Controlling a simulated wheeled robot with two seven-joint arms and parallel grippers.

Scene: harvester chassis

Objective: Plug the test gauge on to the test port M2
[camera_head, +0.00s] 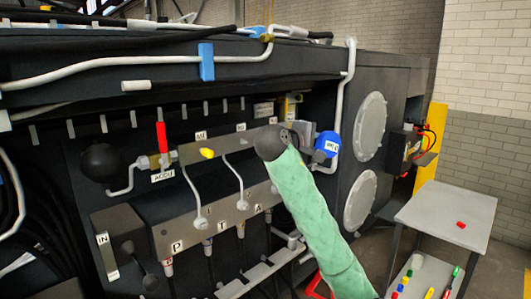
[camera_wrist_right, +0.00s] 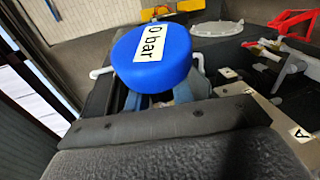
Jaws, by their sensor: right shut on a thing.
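The test gauge is a round blue dial (camera_head: 327,144) at the right end of the valve area in the head view. In the right wrist view its face (camera_wrist_right: 155,56) is large and reads "0 bar". My right gripper (camera_head: 304,132) is shut on the gauge, with the fingers (camera_wrist_right: 160,98) partly hidden beneath the dial. The gauge's connector is hidden. Two small white labels, one left (camera_head: 200,135) and one right (camera_head: 241,127), sit above the upper valve block (camera_head: 230,144); they are too small to read surely, so I cannot tell which marks M2. My left gripper is not visible.
A lower manifold (camera_head: 185,232) carries the labels P, T and A. A red lever (camera_head: 161,137), a black ball (camera_head: 101,163) and a yellow knob (camera_head: 207,153) stick out nearby. Thin pipes run between the blocks. A grey side table (camera_head: 445,215) stands at the right.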

